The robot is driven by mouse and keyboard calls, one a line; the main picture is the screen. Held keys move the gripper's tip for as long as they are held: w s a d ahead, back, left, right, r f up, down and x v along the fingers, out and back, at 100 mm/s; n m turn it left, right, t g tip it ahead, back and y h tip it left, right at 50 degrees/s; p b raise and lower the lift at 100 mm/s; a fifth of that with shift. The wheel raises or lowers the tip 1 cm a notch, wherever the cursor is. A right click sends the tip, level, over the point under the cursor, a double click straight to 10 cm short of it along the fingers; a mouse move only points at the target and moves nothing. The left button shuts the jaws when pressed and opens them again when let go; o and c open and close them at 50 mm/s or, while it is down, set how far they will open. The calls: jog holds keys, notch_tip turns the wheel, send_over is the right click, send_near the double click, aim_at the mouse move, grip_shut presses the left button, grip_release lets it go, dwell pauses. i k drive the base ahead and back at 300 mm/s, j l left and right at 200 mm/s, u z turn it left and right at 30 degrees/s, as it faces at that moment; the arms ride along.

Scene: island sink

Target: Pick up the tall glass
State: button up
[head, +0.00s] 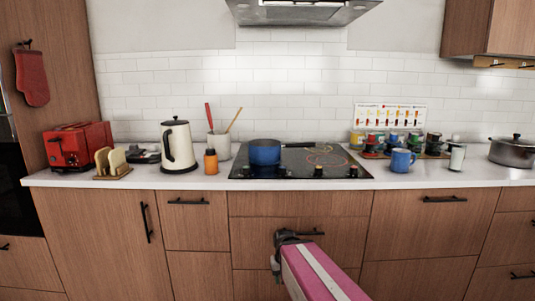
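No thing in the head view is clearly a tall glass. A small, pale upright cylinder (457,157) with a darker rim stands on the right part of the counter, between the blue mug and the steel pot; it may be the glass, but it is too small to tell. My gripper (277,262) is low in front of the drawers, below the counter edge and far left of the cylinder. Its fingers are small and dark, and I cannot tell whether they are open.
The counter's front edge is clear near the cylinder.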

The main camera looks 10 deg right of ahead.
aim_at(459, 149)
jog(key=z, duration=1.8)
jog(key=i+l+u, duration=0.1)
jog(key=l, duration=0.3)
jog(key=i, duration=0.05)
